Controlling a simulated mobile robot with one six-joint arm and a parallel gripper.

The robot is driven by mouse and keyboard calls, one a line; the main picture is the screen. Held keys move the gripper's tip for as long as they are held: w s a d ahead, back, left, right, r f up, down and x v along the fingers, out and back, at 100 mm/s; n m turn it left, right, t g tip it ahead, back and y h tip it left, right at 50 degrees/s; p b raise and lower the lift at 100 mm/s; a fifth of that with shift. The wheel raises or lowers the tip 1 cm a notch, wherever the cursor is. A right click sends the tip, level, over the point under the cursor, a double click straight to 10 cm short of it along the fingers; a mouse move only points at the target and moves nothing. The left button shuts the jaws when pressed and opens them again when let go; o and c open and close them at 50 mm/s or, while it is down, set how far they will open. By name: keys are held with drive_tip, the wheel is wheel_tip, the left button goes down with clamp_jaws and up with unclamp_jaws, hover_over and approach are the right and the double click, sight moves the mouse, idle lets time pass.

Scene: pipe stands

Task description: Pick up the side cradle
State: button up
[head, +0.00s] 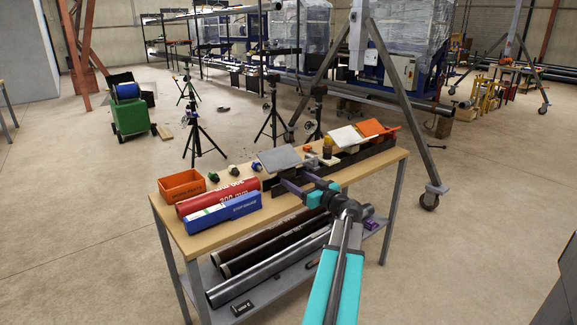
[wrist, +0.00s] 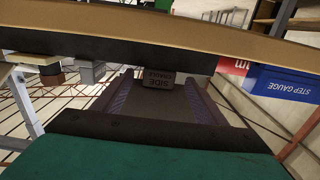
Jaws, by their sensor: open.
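My gripper (head: 296,183) is open at the front edge of the workbench, in front of a tilted grey plate (head: 279,159) on the black rail. In the wrist view its two purple-grey fingers (wrist: 160,88) point at the bench edge, apart from each other. A small dark grey label block marked SIDE CRADLE (wrist: 157,82) shows upside down between the fingertips. Nothing is clamped, and I cannot tell whether a finger touches the cradle. The body of the cradle is mostly hidden behind the dark rail in the wrist view.
A blue STEP GAUGE box (head: 222,211), a red box (head: 215,195) and an orange bin (head: 182,186) stand at the bench's left. A pale plate (head: 345,136) and an orange piece (head: 376,128) are farther right on the rail. Pipes (head: 270,265) lie on the lower shelf.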

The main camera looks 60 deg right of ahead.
sight(291, 174)
drive_tip(key=shift+w+d, duration=0.2)
drive_tip(key=shift+w, duration=0.35)
drive_tip(key=shift+w, duration=0.1)
drive_tip(key=shift+p+x, duration=0.3)
drive_tip(key=shift+x, duration=2.15)
drive_tip(key=shift+d, duration=0.1)
drive_tip(key=c, duration=1.6)
drive_tip(key=shift+r, duration=0.2)
drive_tip(key=shift+r, duration=4.9)
